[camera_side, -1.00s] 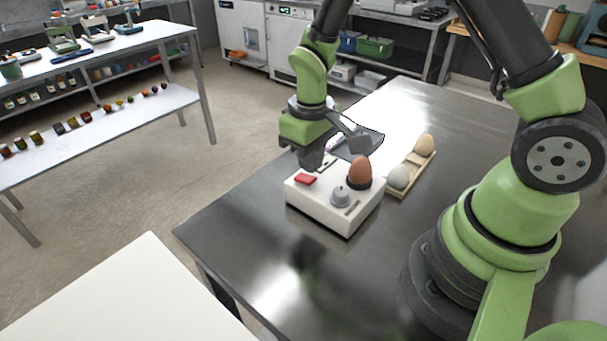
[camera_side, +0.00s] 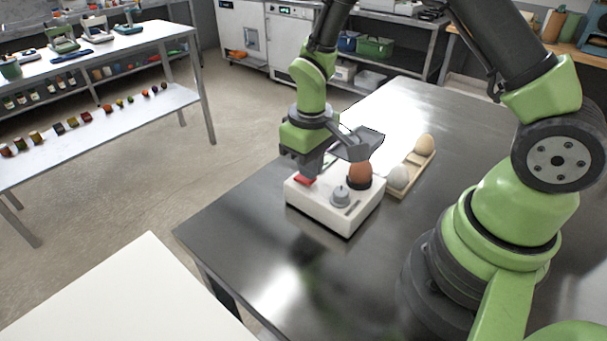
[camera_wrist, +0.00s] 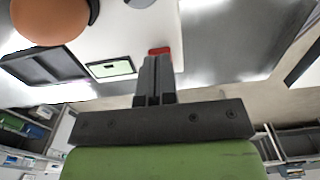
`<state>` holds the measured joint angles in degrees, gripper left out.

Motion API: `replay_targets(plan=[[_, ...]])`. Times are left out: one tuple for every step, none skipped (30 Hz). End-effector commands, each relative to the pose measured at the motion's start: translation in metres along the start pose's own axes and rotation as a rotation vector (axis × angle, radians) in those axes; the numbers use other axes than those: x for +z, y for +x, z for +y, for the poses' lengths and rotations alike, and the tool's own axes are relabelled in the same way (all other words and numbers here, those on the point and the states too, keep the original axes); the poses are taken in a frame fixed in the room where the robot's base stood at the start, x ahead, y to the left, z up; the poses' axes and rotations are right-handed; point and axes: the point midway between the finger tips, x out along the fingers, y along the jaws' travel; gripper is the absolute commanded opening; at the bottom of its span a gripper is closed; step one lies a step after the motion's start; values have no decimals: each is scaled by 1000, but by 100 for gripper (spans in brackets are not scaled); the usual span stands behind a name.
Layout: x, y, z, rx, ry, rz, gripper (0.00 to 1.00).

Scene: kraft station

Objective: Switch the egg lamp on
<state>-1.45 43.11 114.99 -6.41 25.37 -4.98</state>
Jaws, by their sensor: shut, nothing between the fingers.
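The egg lamp is a white box (camera_side: 318,208) on the steel table, with a grey knob (camera_side: 340,196) and a red rocker switch (camera_side: 306,182) on top. A brown egg (camera_side: 360,173) stands in a dark cup at its right rear. My gripper (camera_side: 308,175) is shut and empty, pointing down over the red switch. In the wrist view the shut fingertips (camera_wrist: 157,62) cover most of the red switch (camera_wrist: 159,50). I cannot tell whether they touch it. The brown egg (camera_wrist: 52,15) shows at the upper left of that view.
The steel table (camera_side: 270,255) is clear in front of the lamp. My arm's base stands at the right.

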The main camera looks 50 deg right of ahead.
Motion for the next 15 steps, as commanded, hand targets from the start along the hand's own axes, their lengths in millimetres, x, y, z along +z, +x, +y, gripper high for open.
replay_targets(plan=[[0,1,0,0,0,0,0],[0,1,0,0,0,0,0],[0,2,0,0,0,0,0],[0,2,0,0,0,0,0],[0,3,0,0,0,0,0],[0,3,0,0,0,0,0],[0,4,0,0,0,0,0],[0,4,0,0,0,0,0],[0,5,0,0,0,0,0],[0,5,0,0,0,0,0],[0,6,0,0,0,0,0],[0,6,0,0,0,0,0],[0,7,0,0,0,0,0],[0,7,0,0,0,0,0],[0,8,0,0,0,0,0]])
